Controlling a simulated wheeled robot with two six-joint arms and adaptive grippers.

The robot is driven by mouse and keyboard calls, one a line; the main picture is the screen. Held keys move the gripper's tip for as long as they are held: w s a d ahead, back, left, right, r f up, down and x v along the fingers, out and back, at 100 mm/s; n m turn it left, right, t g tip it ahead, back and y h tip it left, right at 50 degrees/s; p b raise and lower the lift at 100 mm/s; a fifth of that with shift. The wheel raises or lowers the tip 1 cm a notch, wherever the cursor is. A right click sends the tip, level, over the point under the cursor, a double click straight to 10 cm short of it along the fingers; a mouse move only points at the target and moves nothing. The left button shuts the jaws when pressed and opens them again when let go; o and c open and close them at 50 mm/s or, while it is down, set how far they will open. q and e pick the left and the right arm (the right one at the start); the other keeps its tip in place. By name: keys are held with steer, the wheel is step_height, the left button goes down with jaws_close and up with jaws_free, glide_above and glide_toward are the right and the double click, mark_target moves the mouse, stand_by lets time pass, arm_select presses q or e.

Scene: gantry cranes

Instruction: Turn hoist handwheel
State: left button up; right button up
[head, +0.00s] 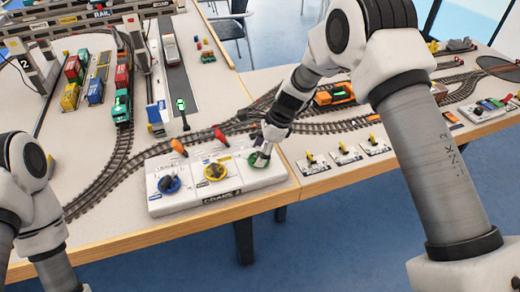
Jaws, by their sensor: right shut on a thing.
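A white control panel (225,195) with a crane label lies at the front edge of the table. It carries a blue handwheel (169,184), a yellow handwheel (215,171) and a green handwheel (254,162). I cannot read which one is marked hoist. My right gripper (261,160) points down onto the green handwheel and is shut on it, hiding part of it. Orange and red lever handles stand behind the wheels. My left arm shows at the left edge; its gripper is out of view.
Tracks curve behind the panel, with colourful containers (96,90) and gantry cranes (38,62) at the left. Small switch levers (345,153) stand right of the panel. An orange locomotive (334,94) is behind my right arm. The front left table surface is clear.

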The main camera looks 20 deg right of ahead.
steer(key=shift+r+n+g+p, duration=0.1)
steer(key=shift+n+g+p, duration=0.45)
steer(key=shift+n, duration=0.55)
steer(key=n+p, duration=0.1)
steer(key=n, duration=0.1)
steer(key=shift+n+g, duration=0.35)
steer(key=shift+n, duration=0.05)
steer(key=n, duration=0.1)
steer(key=n+g, duration=0.1)
steer(key=n, duration=0.1)
steer(key=shift+w+f+n+h, duration=0.1)
steer(key=shift+f+n+h, duration=0.1)
steer(key=shift+n+h, duration=0.1)
steer(key=shift+n+g+h, duration=0.6)
steer(key=shift+n+g, duration=0.2)
steer(key=shift+n, duration=1.1)
steer(key=o, duration=1.1)
steer(key=shift+o, duration=0.2)
steer(key=shift+r, duration=0.1)
steer(key=v, duration=1.2)
